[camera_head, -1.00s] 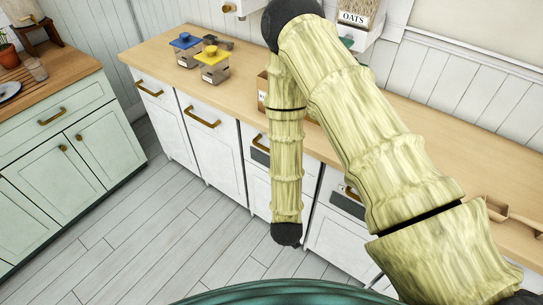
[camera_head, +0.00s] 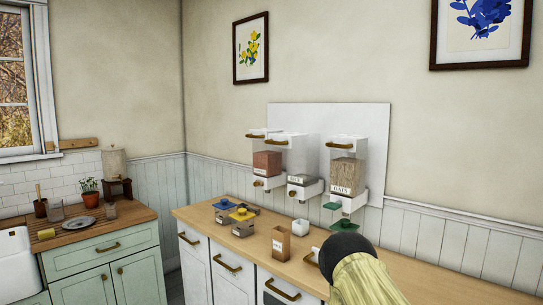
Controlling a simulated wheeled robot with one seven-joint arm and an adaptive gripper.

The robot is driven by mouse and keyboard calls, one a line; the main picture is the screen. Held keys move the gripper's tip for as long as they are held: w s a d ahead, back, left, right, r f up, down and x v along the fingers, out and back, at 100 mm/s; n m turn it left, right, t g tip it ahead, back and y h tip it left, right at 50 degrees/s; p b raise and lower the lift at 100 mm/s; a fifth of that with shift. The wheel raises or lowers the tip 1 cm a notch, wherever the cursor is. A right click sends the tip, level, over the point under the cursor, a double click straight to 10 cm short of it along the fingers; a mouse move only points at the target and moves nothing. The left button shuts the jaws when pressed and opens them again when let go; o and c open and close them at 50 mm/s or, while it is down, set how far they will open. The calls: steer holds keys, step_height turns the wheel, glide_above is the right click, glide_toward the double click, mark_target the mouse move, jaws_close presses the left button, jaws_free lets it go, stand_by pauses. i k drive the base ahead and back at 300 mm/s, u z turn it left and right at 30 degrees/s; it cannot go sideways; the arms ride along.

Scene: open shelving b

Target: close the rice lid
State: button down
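Three clear dispensers hang on a white wall board (camera_head: 377,140). The middle dispenser (camera_head: 296,160) has a small label that I cannot read for certain; it may be the rice one. A brass handle (camera_head: 277,142) shows at its top front, and I cannot tell whether its lid is open or shut. To its left is a dispenser with reddish contents (camera_head: 267,161). To its right is the dispenser labelled OATS (camera_head: 343,172). Part of my arm shows at the lower right, in front of the counter; my gripper is not in view.
The wooden counter (camera_head: 400,277) holds a small brown box (camera_head: 281,243), a white cup (camera_head: 300,225) and several containers with blue or yellow tops (camera_head: 242,217) at its left. A green counter unit (camera_head: 110,268) stands at the far left.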

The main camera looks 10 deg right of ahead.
mark_target(283, 140)
steer(key=u, duration=1.4)
steer(key=i, duration=1.75)
steer(key=z, duration=1.1)
steer(key=i, duration=0.35)
steer(key=z, duration=0.4)
